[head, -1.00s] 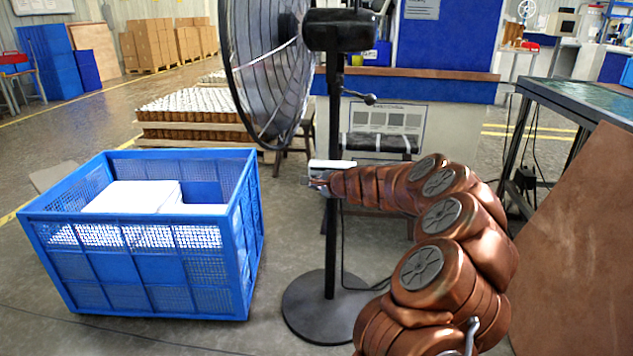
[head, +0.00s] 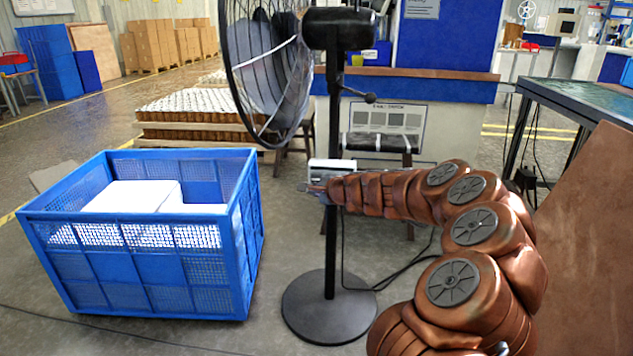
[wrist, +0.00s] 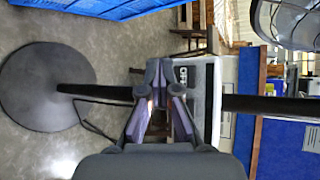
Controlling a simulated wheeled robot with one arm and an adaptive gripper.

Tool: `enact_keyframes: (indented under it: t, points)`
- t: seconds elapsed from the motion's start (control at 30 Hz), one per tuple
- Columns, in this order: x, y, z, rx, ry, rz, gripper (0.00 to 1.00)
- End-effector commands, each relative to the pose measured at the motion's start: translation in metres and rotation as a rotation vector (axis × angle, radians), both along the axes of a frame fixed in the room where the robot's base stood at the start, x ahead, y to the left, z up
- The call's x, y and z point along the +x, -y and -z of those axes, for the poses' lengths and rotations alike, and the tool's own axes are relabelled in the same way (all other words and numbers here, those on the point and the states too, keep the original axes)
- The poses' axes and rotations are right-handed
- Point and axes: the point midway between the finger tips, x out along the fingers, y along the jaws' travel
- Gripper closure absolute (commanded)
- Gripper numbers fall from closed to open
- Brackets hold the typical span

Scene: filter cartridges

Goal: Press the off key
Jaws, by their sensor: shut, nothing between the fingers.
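A floor fan (head: 262,60) stands on a black pole with a round base (head: 330,305). A white control box (head: 332,165) is on the pole; in the wrist view the box (wrist: 205,95) appears turned sideways. A dark label with light lettering (wrist: 182,74), possibly the off key, shows on its near face, partly behind a finger. In the wrist view my gripper's fingertips (wrist: 160,72) overlap the box's left edge. I cannot tell whether they touch it.
A blue crate (head: 150,265) holding white items stands on the floor left of the pole. Pallets of stacked parts (head: 190,115) are behind. A dark table (head: 585,95) and a brown panel (head: 580,240) are at the right. A cable runs near the fan base.

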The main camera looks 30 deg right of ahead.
Motion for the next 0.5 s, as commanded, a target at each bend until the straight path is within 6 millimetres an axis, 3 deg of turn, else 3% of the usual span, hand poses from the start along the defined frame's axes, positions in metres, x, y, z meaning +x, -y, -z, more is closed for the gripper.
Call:
enact_keyframes:
  t: [0.23,0.5]
  points:
    - [-0.015,-0.012,0.001,-0.001,0.0,0.0,1.0]
    - [-0.017,-0.014,0.0,-0.002,-0.001,0.001,1.0]
